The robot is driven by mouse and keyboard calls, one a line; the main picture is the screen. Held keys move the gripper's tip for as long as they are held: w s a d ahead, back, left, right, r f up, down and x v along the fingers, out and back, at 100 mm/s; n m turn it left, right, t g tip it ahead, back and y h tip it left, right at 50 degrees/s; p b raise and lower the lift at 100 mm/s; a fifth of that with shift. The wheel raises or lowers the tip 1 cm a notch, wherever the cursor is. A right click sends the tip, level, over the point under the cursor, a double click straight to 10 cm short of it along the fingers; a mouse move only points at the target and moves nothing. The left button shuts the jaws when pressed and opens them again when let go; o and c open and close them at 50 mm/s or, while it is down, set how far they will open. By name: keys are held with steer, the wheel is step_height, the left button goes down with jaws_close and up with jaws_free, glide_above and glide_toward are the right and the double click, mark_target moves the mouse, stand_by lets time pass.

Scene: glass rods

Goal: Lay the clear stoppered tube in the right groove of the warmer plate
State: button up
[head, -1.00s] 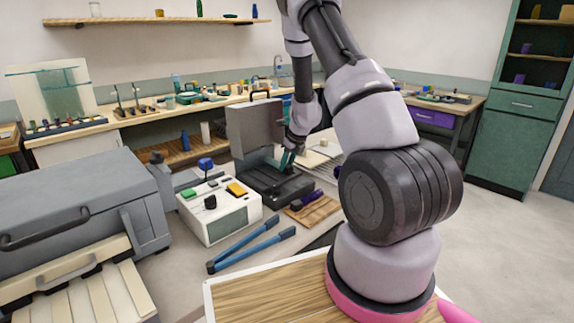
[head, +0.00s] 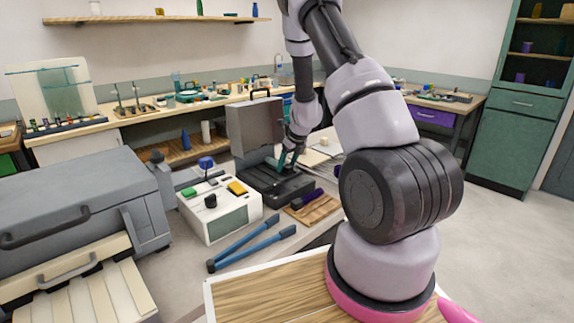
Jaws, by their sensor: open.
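My gripper (head: 287,161) has teal fingers and points down over the dark open case (head: 290,189), whose grey lid (head: 255,126) stands raised behind it. The fingers are small in this view and partly blend with the case, and I see nothing held between them. I cannot make out the clear stoppered tube.
A white box (head: 232,225) with knobs stands left of the case. A dark purple object (head: 307,200) lies on a wooden board (head: 320,212). Blue-handled tools (head: 250,245) lie in front. A large grey machine (head: 70,205) fills the left. My arm hides part of the right side.

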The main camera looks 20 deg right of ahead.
steer(key=s+a+r+n+y, duration=0.15)
steer(key=s+r+n, duration=0.3)
steer(key=r, duration=0.55)
steer(key=s+a+r+n+t, duration=0.1)
steer(key=s+a+r+n, duration=0.3)
steer(key=r, duration=0.6)
steer(key=s+a+r+n+y, duration=0.15)
steer(key=s+r+n, duration=0.35)
steer(key=r, duration=0.5)
steer(key=s+a+r+n+t+h, duration=0.1)
steer(key=s+r+n, duration=0.3)
steer(key=s+n, duration=0.3)
steer(key=s+a+r+n+t+h, duration=0.1)
steer(key=s+r+n, duration=0.3)
steer(key=s, duration=0.9)
steer(key=n, duration=0.3)
steer(key=shift+s+h, duration=0.2)
steer(key=shift+h, duration=0.2)
steer(key=shift+a, duration=0.1)
